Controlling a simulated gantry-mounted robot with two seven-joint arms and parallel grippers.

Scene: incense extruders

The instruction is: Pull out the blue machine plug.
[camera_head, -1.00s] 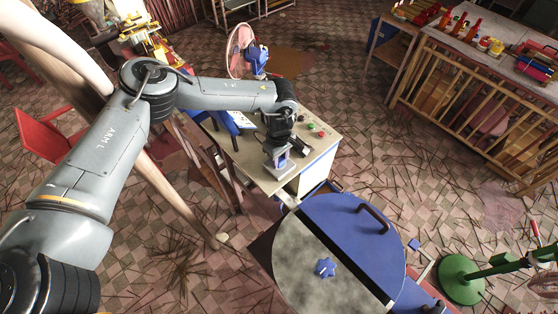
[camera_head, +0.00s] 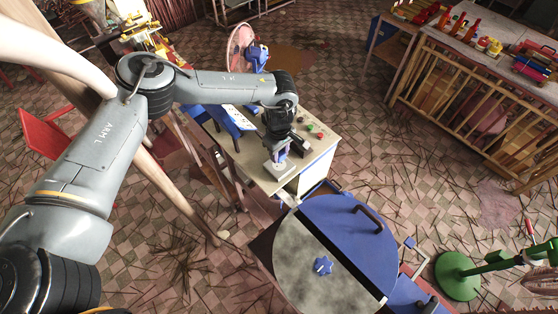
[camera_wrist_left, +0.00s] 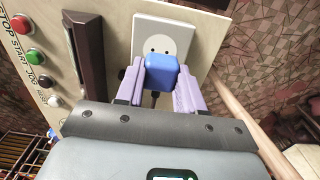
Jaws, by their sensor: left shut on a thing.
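The blue plug (camera_wrist_left: 162,76) is between the lavender fingers of my left gripper (camera_wrist_left: 161,68), which is shut on it. A dark cord hangs below the plug. The white socket (camera_wrist_left: 163,32) is just behind, with two dark holes showing above the plug, so the plug looks out of the socket and a short way in front of it. In the head view, my left gripper (camera_head: 278,152) is over the white socket plate (camera_head: 281,170) on the cream-topped machine cabinet (camera_head: 257,172). The plug's prongs are hidden. My right gripper is not in view.
The panel beside the socket carries a green button (camera_wrist_left: 34,56) and a dark handle-like bar (camera_wrist_left: 88,50). A round drum with a blue lid (camera_head: 345,225) stands in front of the cabinet. A wooden pole (camera_wrist_left: 245,110) is at the right in the wrist view.

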